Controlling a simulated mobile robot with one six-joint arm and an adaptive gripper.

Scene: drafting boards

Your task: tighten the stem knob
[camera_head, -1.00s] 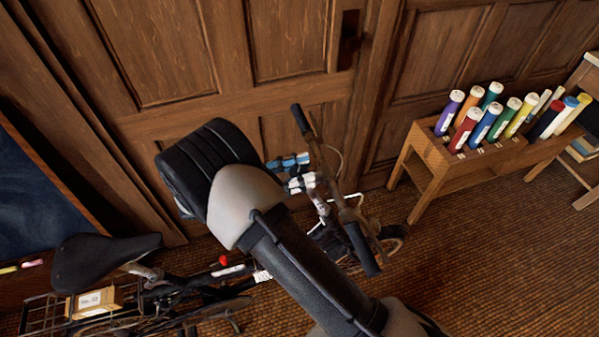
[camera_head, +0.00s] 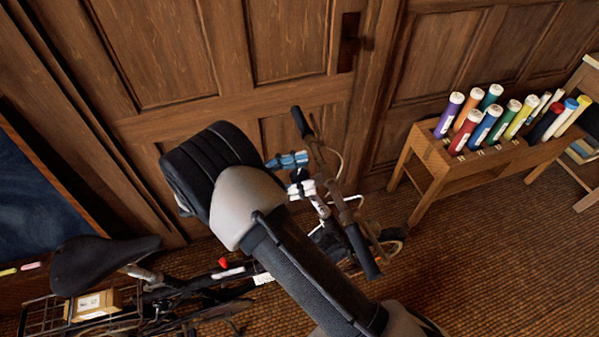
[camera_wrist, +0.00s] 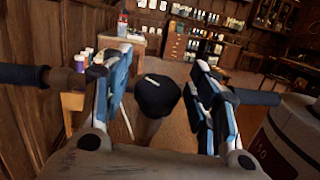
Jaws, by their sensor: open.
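A bicycle stands in front of the wooden door in the head view. Its dark handlebar (camera_head: 335,200) runs past my gripper (camera_head: 296,175), and its grips show left and right in the wrist view. My gripper is open in the wrist view (camera_wrist: 161,75), its blue and white fingers apart. A round black knob (camera_wrist: 157,94) with a small white mark sits on a pale grey post in the gap, seen between the fingers. Neither finger visibly touches it. I cannot tell how deep it lies between them. My arm hides the stem in the head view.
A black saddle (camera_head: 104,263) and a rear rack with a small box (camera_head: 94,303) lie at lower left. A red knob (camera_head: 223,262) shows low on the frame. A wooden rack (camera_head: 437,170) of coloured tubes stands right. Woven floor (camera_head: 500,265) is free at lower right.

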